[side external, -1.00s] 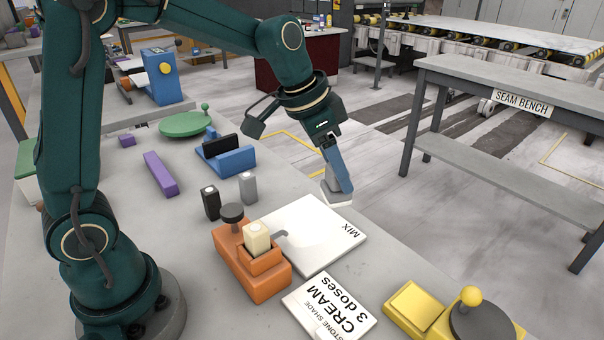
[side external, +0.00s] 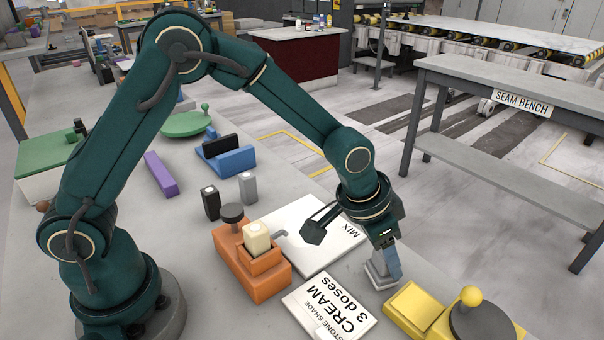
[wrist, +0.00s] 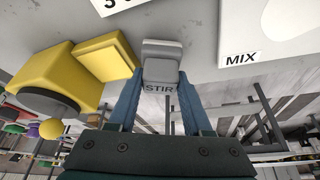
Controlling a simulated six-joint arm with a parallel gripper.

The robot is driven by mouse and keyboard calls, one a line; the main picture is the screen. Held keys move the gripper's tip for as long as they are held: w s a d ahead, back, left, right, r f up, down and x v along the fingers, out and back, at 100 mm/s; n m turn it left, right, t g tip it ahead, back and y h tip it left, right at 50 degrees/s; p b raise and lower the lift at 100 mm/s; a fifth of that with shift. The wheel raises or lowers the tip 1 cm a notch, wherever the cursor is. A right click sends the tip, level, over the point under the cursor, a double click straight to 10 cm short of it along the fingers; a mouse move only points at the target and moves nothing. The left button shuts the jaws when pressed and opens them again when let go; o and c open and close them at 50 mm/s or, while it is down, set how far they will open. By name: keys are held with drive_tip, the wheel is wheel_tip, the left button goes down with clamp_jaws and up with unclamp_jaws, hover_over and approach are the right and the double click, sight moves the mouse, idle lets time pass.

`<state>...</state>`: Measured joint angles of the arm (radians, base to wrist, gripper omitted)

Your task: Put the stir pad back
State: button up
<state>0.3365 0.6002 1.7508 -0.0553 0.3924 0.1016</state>
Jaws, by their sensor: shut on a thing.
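The stir pad (side external: 381,274) is a small grey block with a stepped shape. It stands low over the bench, between the white MIX board and the yellow stand, and I cannot tell whether it touches the bench. My gripper (side external: 389,262) is shut on it from above. In the wrist view the pad (wrist: 161,68), lettered STIR, sits between the two blue fingers of my gripper (wrist: 160,92).
A yellow stand (side external: 432,318) with a round dark disc and a knob is close on the pad's right. A CREAM 3 doses card (side external: 327,303) lies in front. An orange holder (side external: 250,275) with a cream block, and dark and grey bottles (side external: 247,188), stand left. The bench edge runs close behind.

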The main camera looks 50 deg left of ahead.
drive_tip(key=shift+f, duration=0.2)
drive_tip(key=shift+f, duration=0.15)
drive_tip(key=o, duration=1.2)
drive_tip(key=v, duration=1.2)
drive_tip(key=s+a+r+n+t+y, duration=0.1)
drive_tip(key=s+a+n, duration=0.3)
drive_tip(key=s+a, duration=0.7)
drive_tip(key=shift+s+r+y, duration=0.4)
drive_tip(key=shift+s+r, duration=0.05)
drive_tip(key=shift+s, duration=1.5)
